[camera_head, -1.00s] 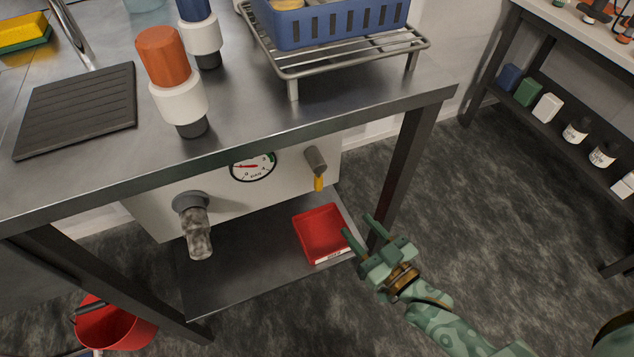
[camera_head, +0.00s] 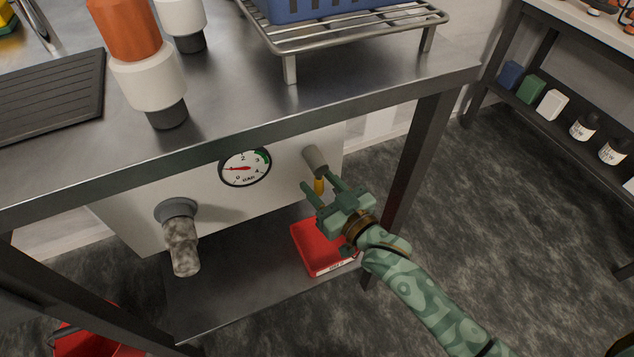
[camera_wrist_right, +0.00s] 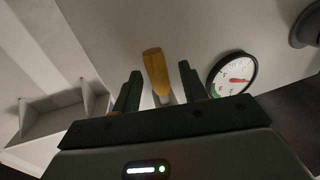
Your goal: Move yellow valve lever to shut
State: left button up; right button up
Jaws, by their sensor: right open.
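The yellow valve lever (camera_head: 319,186) hangs down below a grey-brown cylindrical stub (camera_head: 315,160) on the white panel under the bench. My right gripper (camera_head: 320,183) is open, with its fingers on either side of the lever in the head view. In the right wrist view the lever (camera_wrist_right: 155,71) stands between the two open fingertips (camera_wrist_right: 160,75), with a visible gap on each side. Contact is not seen. My left gripper is not in view.
A round gauge (camera_head: 245,167) and a pipe stub with a grey collar (camera_head: 179,235) are left of the lever. A red tray (camera_head: 314,262) lies on the lower shelf beneath my gripper. The bench leg (camera_head: 412,170) stands close at the right.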

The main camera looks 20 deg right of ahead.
jog(key=shift+w+a, duration=0.1)
jog(key=shift+w, duration=0.35)
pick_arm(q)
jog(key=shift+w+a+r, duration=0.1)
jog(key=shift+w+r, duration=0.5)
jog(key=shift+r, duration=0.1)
pick_arm(e)
grip_shut()
